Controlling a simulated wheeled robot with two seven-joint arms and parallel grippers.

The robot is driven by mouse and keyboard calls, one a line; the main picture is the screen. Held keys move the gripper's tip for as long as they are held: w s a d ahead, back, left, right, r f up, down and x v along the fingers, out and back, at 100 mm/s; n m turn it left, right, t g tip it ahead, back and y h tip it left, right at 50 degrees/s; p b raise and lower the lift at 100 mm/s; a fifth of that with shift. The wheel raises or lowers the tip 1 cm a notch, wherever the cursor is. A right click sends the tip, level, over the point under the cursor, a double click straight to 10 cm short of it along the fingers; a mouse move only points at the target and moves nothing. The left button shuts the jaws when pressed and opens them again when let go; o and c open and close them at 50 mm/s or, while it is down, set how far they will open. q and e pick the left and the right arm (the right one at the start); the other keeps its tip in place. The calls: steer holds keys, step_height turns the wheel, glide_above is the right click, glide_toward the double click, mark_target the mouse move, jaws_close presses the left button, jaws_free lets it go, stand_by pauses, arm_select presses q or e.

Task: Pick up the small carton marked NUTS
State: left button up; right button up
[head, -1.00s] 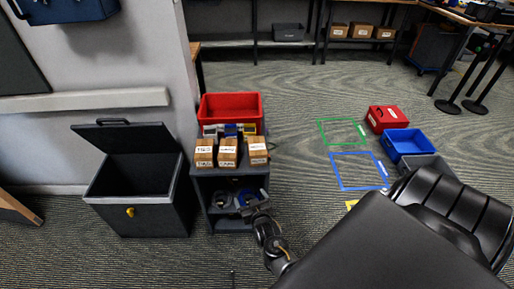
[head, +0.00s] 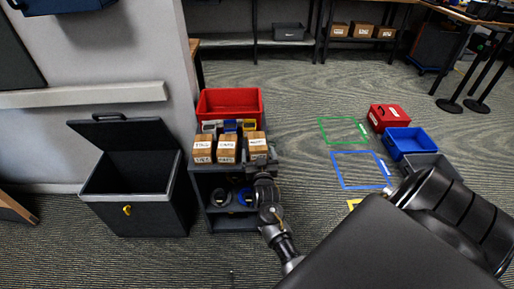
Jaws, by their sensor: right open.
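Three small brown cartons with white labels stand in a row on top of a dark cart (head: 232,215): a left carton (head: 203,146), a middle carton (head: 228,146) and a right carton (head: 257,143). The print is too small to tell which one is marked NUTS. My right gripper (head: 263,165) is open, at the front of the right carton and overlapping its lower edge in the picture. I cannot tell whether it touches the carton. My left gripper is out of view.
A red bin (head: 230,100) and several small coloured items stand behind the cartons. Coils lie on the cart's lower shelf. A dark open-lidded box (head: 130,205) stands left. Floor outlines, a red case (head: 388,116) and a blue bin (head: 410,140) are on the right.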

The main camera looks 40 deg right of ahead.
mark_target(257, 145)
steer(key=x, duration=0.4)
steer(key=shift+w+d+f+b, duration=0.1)
steer(key=shift+w+d+b, duration=0.05)
steer(key=shift+w+b, duration=0.15)
steer(key=shift+w+d, duration=0.2)
steer(key=c, duration=1.1)
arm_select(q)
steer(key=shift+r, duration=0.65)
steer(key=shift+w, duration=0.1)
